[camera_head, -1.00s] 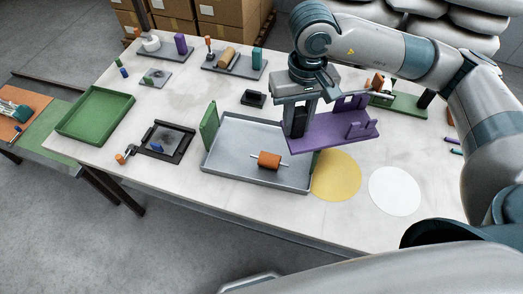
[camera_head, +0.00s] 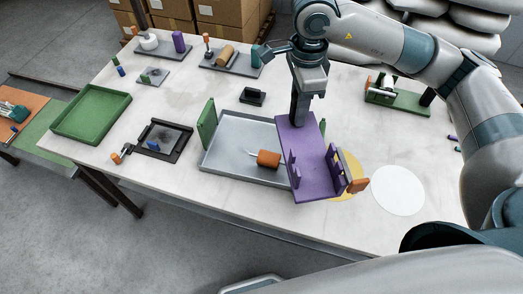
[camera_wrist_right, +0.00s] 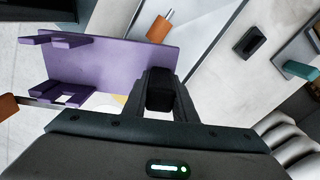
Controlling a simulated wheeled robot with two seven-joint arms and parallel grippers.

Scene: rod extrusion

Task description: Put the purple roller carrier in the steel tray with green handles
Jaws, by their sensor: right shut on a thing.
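The purple roller carrier (camera_head: 314,165) is a flat plate with upright lugs. My right gripper (camera_head: 299,112) is shut on its far edge and holds it tilted over the right end of the steel tray (camera_head: 240,127). The wrist view also shows the carrier (camera_wrist_right: 125,65) beside the gripper fingers (camera_wrist_right: 160,92). The tray's left green handle (camera_head: 207,125) stands clear. The right green handle (camera_head: 322,125) is mostly hidden behind the carrier. An orange roller (camera_head: 268,159) with a thin metal pin lies in the tray, close to the carrier. My left gripper is not in view.
An orange piece (camera_head: 358,186) shows beside the carrier's near right corner; I cannot tell if they touch. A yellow disc (camera_head: 349,168) and a white disc (camera_head: 398,190) lie right of the tray. A black block (camera_head: 253,96) is behind it, a dark frame (camera_head: 163,139) left.

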